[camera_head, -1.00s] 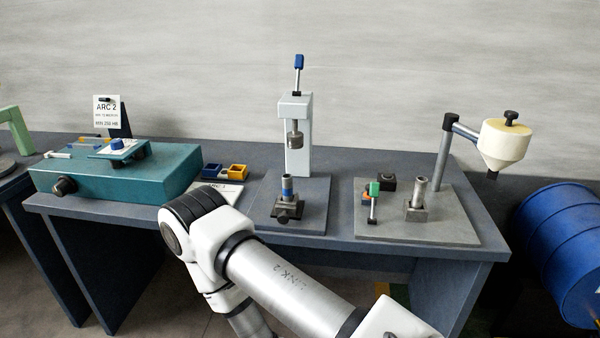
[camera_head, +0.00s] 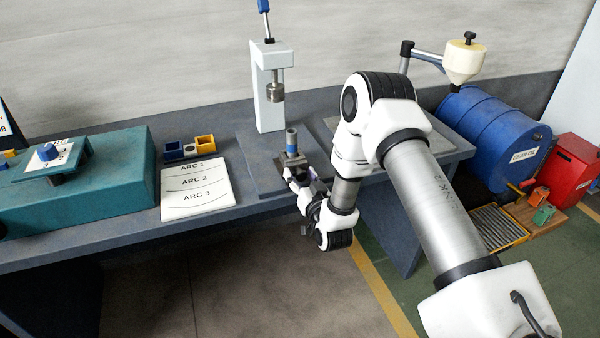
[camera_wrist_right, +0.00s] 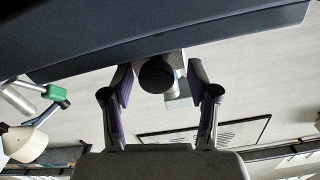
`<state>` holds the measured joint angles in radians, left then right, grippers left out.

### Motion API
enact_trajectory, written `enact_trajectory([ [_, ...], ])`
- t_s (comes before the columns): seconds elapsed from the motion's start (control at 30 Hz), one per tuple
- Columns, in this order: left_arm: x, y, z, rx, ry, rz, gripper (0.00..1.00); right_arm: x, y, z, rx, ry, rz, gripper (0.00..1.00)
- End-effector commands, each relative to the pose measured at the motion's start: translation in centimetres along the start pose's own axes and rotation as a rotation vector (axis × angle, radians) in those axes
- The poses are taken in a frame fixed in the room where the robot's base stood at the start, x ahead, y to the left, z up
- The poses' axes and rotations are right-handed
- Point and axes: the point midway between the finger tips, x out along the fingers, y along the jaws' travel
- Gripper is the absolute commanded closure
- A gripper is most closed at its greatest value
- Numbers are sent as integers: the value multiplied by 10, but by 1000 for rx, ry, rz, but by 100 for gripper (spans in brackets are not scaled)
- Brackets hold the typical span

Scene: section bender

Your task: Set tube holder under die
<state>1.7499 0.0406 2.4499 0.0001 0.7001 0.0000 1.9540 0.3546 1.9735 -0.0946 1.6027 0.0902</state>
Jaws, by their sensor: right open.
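The press (camera_head: 266,85) stands at the table's back with a metal cylindrical die (camera_head: 277,92) hanging from its head. The tube holder (camera_head: 287,161) is a dark block on the press's base plate, nearer the front edge than the die. A grey tube with a blue band (camera_head: 291,142) stands upright in it. My right gripper (camera_head: 297,180) is at the holder's front side. In the right wrist view, its open fingers (camera_wrist_right: 158,76) stand either side of the holder's dark round knob (camera_wrist_right: 157,74), with a gap showing on each side. My left gripper is out of view.
A teal machine (camera_head: 90,180), a white ARC sheet (camera_head: 197,190) and small blue and yellow bins (camera_head: 190,149) lie left of the press.

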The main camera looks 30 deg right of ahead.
Motion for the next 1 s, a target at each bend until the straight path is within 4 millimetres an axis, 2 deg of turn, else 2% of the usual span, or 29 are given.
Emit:
enact_trajectory([
  [0.1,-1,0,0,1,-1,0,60,7,0,0,1,-1,1,40],
  [0.27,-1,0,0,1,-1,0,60,7,0,1,1,-2,1,40],
  [0.3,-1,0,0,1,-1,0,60,7,0,1,1,-2,1,44],
  [0.47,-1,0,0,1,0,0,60,7,0,1,0,-3,1,100],
  [0.73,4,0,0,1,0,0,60,14,0,3,0,-3,0,100],
  [1.0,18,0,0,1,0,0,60,49,1,4,0,-1,0,100],
])
